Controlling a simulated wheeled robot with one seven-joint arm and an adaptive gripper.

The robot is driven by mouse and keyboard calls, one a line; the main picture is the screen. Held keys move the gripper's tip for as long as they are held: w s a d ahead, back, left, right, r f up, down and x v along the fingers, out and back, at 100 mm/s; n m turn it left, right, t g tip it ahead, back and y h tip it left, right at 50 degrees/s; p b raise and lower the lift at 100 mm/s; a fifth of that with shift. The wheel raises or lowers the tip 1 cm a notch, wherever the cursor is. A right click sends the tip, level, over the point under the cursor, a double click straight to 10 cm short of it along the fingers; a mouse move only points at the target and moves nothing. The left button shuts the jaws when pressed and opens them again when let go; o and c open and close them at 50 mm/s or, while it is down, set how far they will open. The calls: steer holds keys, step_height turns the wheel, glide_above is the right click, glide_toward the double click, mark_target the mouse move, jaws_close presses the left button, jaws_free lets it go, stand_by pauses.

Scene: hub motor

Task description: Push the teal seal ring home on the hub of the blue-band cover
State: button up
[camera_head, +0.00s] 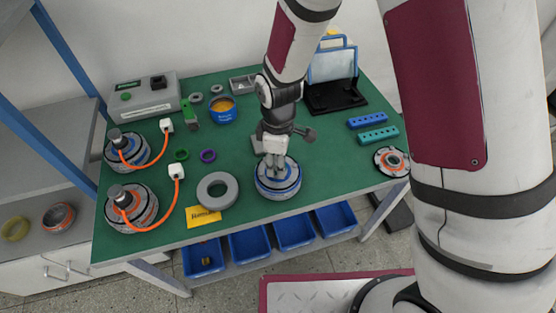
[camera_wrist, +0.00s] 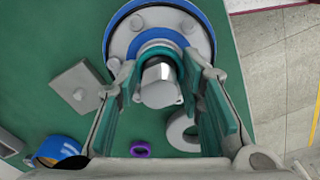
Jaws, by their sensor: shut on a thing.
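The blue-band cover (camera_head: 278,188) lies flat on the green bench near its front edge. In the wrist view the cover (camera_wrist: 117,38) shows its blue rim, grey face with bolts, and a blue ring around the middle. A metallic hub end (camera_wrist: 160,84) stands between my fingers. My gripper (camera_head: 273,161) is right over the cover, pointing down. In the wrist view my gripper (camera_wrist: 158,66) has a finger on each side of the hub, shut on what appears to be the teal seal ring (camera_wrist: 160,51). Only an arc of the ring shows; its seating depth is hidden.
A grey ring (camera_head: 217,190) and yellow label (camera_head: 202,216) lie left of the cover. Green (camera_head: 181,155) and purple (camera_head: 208,156) rings lie farther back. Two motors with orange cables stand left. Blue (camera_head: 367,121) and teal (camera_head: 377,135) blocks and an orange-centred cover (camera_head: 391,160) are right.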

steer(key=shift+o, duration=0.2)
steer(key=shift+f, duration=0.15)
steer(key=o, duration=0.9)
steer(key=shift+c, duration=0.2)
step_height(320, 180, up, 12)
steer(key=shift+r, duration=0.1)
steer(key=shift+d, duration=0.1)
